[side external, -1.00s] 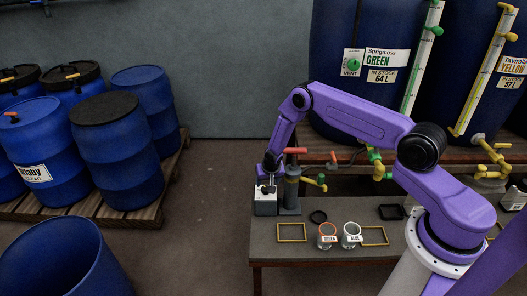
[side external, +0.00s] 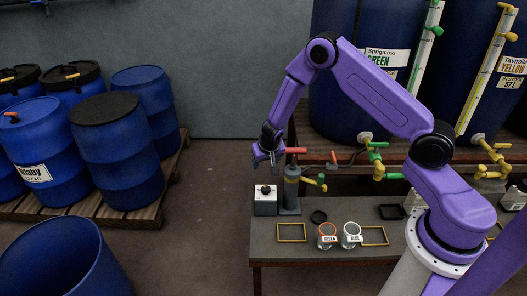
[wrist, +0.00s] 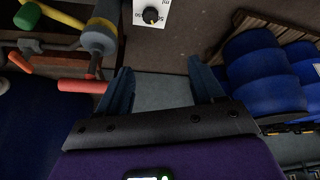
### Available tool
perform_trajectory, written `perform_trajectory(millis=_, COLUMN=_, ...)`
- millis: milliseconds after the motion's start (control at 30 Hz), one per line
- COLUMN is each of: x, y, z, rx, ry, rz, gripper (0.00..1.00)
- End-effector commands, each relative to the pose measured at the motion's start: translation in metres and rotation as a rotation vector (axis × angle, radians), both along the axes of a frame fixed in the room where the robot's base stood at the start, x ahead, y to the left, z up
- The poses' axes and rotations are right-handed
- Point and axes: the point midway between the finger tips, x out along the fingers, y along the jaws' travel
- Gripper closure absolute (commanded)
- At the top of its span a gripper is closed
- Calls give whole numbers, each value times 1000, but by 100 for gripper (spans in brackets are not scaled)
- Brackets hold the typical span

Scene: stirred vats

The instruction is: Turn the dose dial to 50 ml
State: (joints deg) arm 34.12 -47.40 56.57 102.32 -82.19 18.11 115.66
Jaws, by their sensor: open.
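The dose dial is a black knob (side external: 265,189) on a pale box (side external: 265,205) at the table's far left corner. In the wrist view the knob (wrist: 151,15) shows at the top with a light pointer mark. Printing beside it is partly cut off, and I cannot surely read the setting. My gripper (side external: 266,162) is above the box, apart from the knob. In the wrist view my gripper (wrist: 162,82) has its two fingers spread with nothing between them.
A grey pump cylinder (side external: 291,188) with a red handle (side external: 296,151) stands close right of the dial box. Two jars, labelled GREEN (side external: 327,238) and BLUE (side external: 351,237), stand on the table (side external: 290,250). Blue drums (side external: 115,150) stand on a pallet at left.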

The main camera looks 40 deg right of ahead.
Motion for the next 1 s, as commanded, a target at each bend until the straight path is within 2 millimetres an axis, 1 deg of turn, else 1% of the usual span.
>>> perform_trajectory(millis=33, x=-1, y=4, z=9, rx=-10, ry=-4, rz=19, gripper=33)
perform_trajectory(millis=300, x=-14, y=26, z=47, rx=-66, ry=2, rz=122, gripper=33)
perform_trajectory(millis=533, x=-30, y=42, z=75, rx=-106, ry=17, rz=202, gripper=33)
perform_trajectory(millis=767, x=-40, y=50, z=88, rx=-126, ry=30, rz=247, gripper=33)
perform_trajectory(millis=1000, x=-42, y=51, z=91, rx=-130, ry=32, rz=257, gripper=33)
